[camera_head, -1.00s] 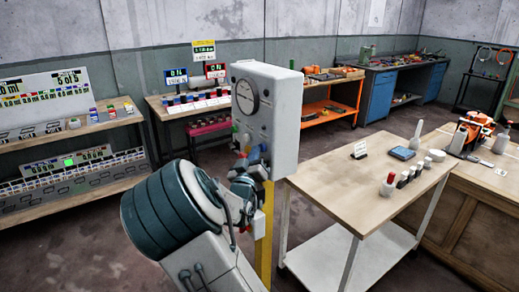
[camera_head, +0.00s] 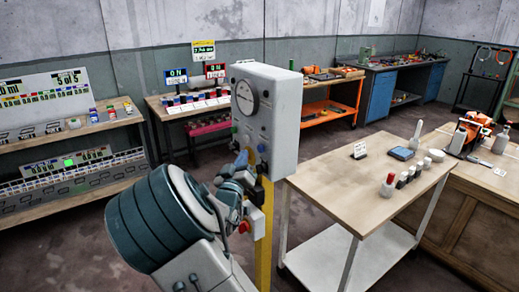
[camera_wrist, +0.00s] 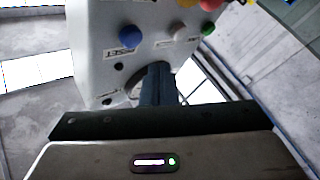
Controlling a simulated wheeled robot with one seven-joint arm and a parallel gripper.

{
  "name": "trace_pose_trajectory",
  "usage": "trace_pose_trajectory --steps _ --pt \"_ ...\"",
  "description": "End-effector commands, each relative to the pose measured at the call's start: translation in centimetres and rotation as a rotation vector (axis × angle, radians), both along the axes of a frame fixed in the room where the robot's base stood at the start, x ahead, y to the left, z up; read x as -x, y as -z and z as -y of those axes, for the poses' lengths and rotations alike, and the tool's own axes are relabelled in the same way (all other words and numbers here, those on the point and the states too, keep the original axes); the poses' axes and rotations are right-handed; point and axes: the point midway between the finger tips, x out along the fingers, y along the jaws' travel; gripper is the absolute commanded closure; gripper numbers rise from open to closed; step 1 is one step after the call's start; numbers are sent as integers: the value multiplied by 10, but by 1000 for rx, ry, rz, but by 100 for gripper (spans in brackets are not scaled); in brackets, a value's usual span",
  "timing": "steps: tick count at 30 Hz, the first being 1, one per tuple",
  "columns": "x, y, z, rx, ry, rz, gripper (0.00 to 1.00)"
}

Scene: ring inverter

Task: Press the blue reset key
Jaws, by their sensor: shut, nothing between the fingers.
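A pale grey control box (camera_head: 278,105) with a round dial stands on a yellow post. The blue reset key (camera_wrist: 131,36) is a round knob on the box's face, above a label reading RESET in the wrist view. In the head view a small blue spot (camera_head: 261,148) on the box's face looks like this key. My gripper (camera_head: 242,158) is shut and empty, low in front of the box. In the wrist view its closed fingers (camera_wrist: 158,80) point at the box's face, to the right of the blue key and apart from it in the picture. Depth to the face is unclear.
White, green, red and yellow knobs (camera_wrist: 208,28) sit close by the blue key. A wooden-topped table (camera_head: 350,185) with small bottles stands right of the post. Shelves with displays (camera_head: 70,165) stand at the left. Bare floor shows between them.

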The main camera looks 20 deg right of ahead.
Motion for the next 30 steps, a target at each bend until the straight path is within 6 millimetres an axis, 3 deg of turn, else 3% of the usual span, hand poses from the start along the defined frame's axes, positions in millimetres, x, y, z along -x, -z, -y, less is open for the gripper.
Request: trace_pose_trajectory --steps 9,20,23,30 --pt "8 -1 -23 1 1 0 100" --pt "8 0 -23 -7 1 -5 100" --pt "7 7 -15 -65 -13 -49 100" --pt "18 49 2 -415 -131 -335 100"
